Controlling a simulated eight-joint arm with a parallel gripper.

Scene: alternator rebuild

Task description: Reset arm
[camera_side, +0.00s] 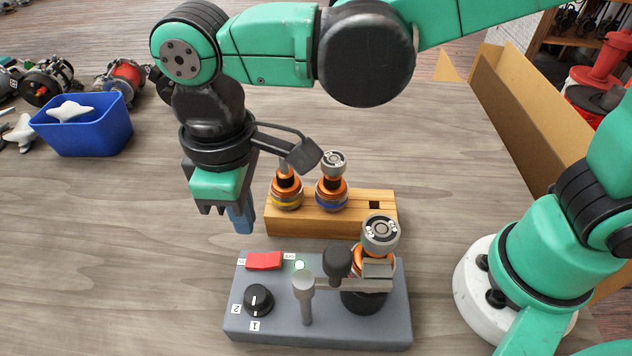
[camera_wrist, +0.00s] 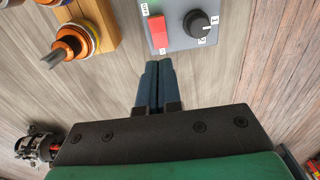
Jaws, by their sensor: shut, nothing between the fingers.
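My gripper (camera_side: 241,220) hangs in the air over the table, left of the wooden block and behind the grey test box. Its blue fingers point down and are shut together, with nothing between them. In the wrist view the two fingers (camera_wrist: 157,66) lie side by side, just below the edge of the grey box (camera_wrist: 181,30). My arm reaches in from the upper right and bends down at the wrist.
The grey box (camera_side: 235,320) carries a red switch (camera_side: 264,261), a black knob (camera_side: 258,299), levers and a clamped rotor (camera_side: 380,232). Two rotors stand in the wooden block (camera_side: 300,224). A blue bin (camera_side: 90,138) holds white star-shaped parts. Alternator parts lie back left; a cardboard box (camera_side: 510,110) is right.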

